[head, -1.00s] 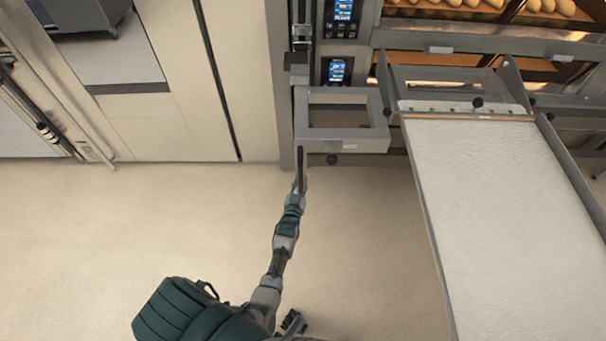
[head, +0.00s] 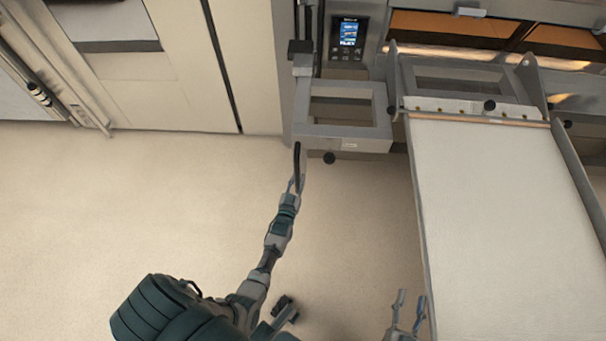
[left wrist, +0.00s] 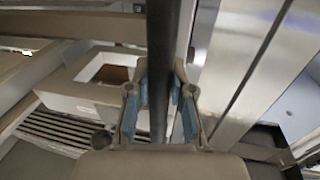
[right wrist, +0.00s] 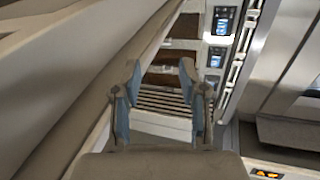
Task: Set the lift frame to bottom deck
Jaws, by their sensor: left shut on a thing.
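The lift frame is a grey metal frame (head: 384,130) with a rectangular opening, at the top middle of the head view beside an upright column. A dark upright handle bar (head: 297,160) stands at its left front corner. My left gripper (head: 295,186) is at the lower part of this bar. In the left wrist view its blue-padded fingers (left wrist: 160,95) stand on both sides of the bar (left wrist: 158,50), shut on it. My right gripper (head: 411,298) is open and empty near the loader's left edge; its spread fingers (right wrist: 160,75) show in the right wrist view.
A long white loader belt (head: 510,220) in grey side rails extends from the ovens on the right. An oven control panel (head: 348,38) sits above the frame, oven openings (head: 430,28) to its right. Pale cabinets (head: 180,80) stand left. Open floor (head: 130,220) lies in front.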

